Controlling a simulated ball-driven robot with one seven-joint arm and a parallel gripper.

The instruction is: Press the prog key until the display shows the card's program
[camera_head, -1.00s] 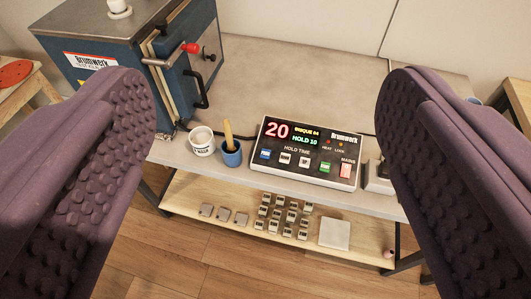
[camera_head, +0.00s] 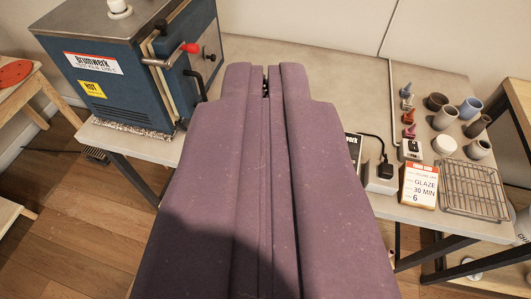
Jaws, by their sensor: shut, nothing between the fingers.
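A white card with an orange top (camera_head: 419,187) stands on the table to the right of the fingers and reads GLAZE, 30 MIN, 6. I cannot tell how far the fingertips are from the controller.
A blue kiln (camera_head: 125,75) stands at the left with its red-tipped handle. A socket block with a plug (camera_head: 382,172) sits beside the card. A wire rack (camera_head: 474,188), several pots and a white-lidded jar (camera_head: 445,144) are at the right. The grey tabletop (camera_head: 335,75) is bare behind.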

